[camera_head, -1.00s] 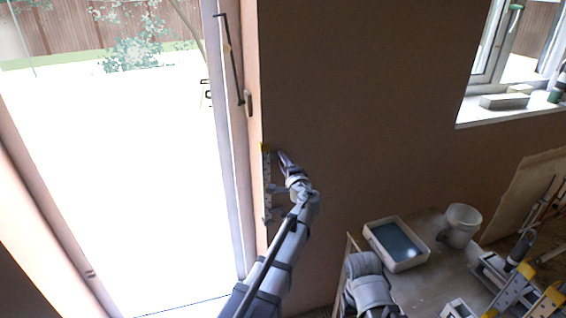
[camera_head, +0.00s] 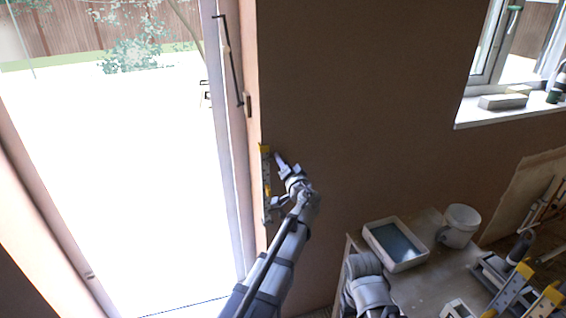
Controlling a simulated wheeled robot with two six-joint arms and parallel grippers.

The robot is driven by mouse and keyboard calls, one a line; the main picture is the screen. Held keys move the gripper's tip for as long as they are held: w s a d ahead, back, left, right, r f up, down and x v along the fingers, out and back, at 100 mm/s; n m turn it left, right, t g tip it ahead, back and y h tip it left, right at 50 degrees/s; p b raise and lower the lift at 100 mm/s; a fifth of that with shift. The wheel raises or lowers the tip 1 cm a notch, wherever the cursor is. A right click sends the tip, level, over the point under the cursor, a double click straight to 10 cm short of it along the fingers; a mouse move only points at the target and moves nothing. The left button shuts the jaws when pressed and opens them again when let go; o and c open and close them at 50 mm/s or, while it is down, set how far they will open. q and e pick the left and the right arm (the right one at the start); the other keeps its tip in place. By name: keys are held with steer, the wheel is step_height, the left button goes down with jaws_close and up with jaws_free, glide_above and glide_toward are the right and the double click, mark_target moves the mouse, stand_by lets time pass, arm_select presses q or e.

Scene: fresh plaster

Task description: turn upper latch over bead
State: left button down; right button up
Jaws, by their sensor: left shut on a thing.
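The bead cannot be told apart from the corner edge at this size.
A white tray (camera_head: 372,236) with blue-grey contents and a white bucket (camera_head: 460,226) stand on a table at lower right. A door handle (camera_head: 248,104) is above the fixture. The wall right of the corner is clear.

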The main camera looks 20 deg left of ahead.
arm_select(q)
steer(key=shift+s+a+f+n, duration=0.15)
steer(key=shift+s+f+n, duration=0.15)
steer(key=shift+s+n, duration=0.1)
steer(key=c, duration=0.9)
jaws_free()
steer(key=o, duration=0.3)
steer(key=shift+w, duration=0.1)
steer(key=shift+a, duration=0.1)
steer(key=shift+w, duration=0.1)
steer(key=v, duration=0.8)
steer(key=shift+a, duration=0.1)
